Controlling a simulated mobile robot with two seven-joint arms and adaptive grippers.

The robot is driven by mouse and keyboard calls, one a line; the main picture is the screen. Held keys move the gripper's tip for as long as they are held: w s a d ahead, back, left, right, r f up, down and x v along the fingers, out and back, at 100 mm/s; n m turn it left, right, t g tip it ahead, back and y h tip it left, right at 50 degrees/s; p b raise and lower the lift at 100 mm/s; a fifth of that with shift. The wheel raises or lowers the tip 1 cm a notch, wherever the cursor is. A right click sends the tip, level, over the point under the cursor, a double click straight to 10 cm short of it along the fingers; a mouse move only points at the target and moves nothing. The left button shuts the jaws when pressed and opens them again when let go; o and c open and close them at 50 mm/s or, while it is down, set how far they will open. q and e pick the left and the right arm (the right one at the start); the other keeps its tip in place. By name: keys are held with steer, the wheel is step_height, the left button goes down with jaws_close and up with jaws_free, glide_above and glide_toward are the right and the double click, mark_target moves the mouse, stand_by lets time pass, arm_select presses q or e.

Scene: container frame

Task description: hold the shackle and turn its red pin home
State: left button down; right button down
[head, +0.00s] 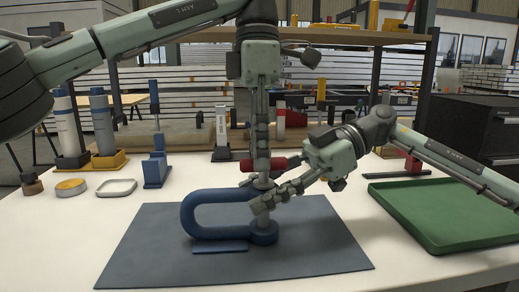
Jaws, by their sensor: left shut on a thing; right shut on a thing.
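The blue shackle (192,214) stands over the dark mat, its rounded bend to the left and its two eyes one above the other at the right. The red pin (247,165) is upright at the eyes, its red cross-handle on top and a grey shank below. My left gripper (262,172) points straight down and is shut on the red pin at its handle. My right gripper (256,204) reaches in from the right and is shut at the shackle's eye end. Its fingers cover much of the upper eye and shank, so the pin's depth cannot be told.
A dark mat (150,255) lies under the shackle on the white table. A green tray (450,225) is at the right. Bottles, a round tin (71,187), a shallow dish (117,187) and a blue stand (155,170) are at the left. The front of the mat is clear.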

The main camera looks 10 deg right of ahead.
arm_select(q)
steer(key=m, duration=0.4)
steer(key=shift+w+r+y, duration=0.1)
steer(key=shift+r+y, duration=0.05)
steer(key=shift+y, duration=0.25)
steer(key=shift+d+m, duration=0.1)
steer(key=shift+m, duration=0.9)
arm_select(e)
steer(key=shift+f, duration=0.1)
arm_select(q)
steer(key=c, duration=1.4)
jaws_free()
arm_select(e)
steer(key=shift+s, duration=0.1)
arm_select(q)
steer(key=shift+v, duration=3.7)
steer(key=shift+d+r, duration=0.1)
steer(key=shift+d, duration=0.05)
arm_select(e)
steer(key=c, duration=0.8)
jaws_free()
